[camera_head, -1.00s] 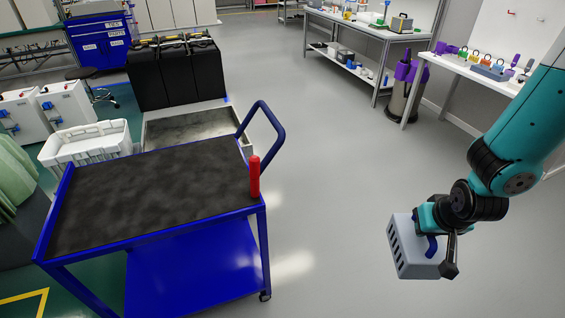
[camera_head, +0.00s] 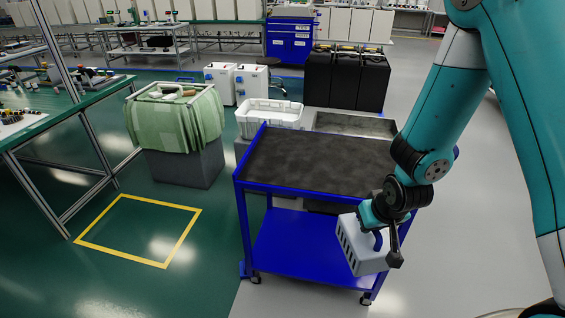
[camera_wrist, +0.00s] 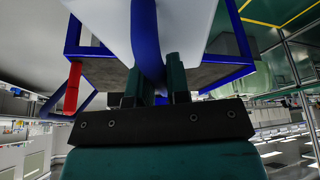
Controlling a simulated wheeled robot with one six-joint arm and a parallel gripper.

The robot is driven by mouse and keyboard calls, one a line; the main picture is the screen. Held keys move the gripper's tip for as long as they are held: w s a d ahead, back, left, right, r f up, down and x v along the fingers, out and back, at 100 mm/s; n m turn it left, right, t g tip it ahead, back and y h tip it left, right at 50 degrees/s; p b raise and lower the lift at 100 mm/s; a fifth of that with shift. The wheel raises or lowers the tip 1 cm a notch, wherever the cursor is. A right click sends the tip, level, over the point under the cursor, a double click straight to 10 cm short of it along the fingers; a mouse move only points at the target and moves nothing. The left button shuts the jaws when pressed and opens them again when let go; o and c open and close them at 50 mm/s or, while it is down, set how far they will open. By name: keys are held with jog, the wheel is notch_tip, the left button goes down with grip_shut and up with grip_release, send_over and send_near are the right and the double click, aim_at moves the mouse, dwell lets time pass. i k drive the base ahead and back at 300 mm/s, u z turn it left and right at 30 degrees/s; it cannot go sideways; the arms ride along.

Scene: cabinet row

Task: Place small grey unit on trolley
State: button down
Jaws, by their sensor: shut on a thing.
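The small grey unit (camera_head: 356,250) is a light grey box with dark slots on its side and a blue handle. My gripper (camera_head: 380,228) is shut on the blue handle, which also shows between the jaws in the wrist view (camera_wrist: 147,50). The unit hangs in front of the trolley in the head view, below the level of its top, apart from the floor. The trolley (camera_head: 300,163) is blue with a dark, mottled top and a blue lower shelf (camera_head: 290,240). My arm hides the trolley's right end in the head view.
A white basket (camera_head: 270,113) and a bin draped in green cloth (camera_head: 178,120) stand left of and behind the trolley. Black cases (camera_head: 345,78) stand behind it. A red upright piece (camera_wrist: 73,88) shows in the wrist view. Floor inside the yellow outline (camera_head: 140,230) is clear.

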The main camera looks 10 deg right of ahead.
aim_at(299, 164)
jog(key=u, duration=0.1)
jog(key=i, duration=1.3)
jog(key=u, duration=0.25)
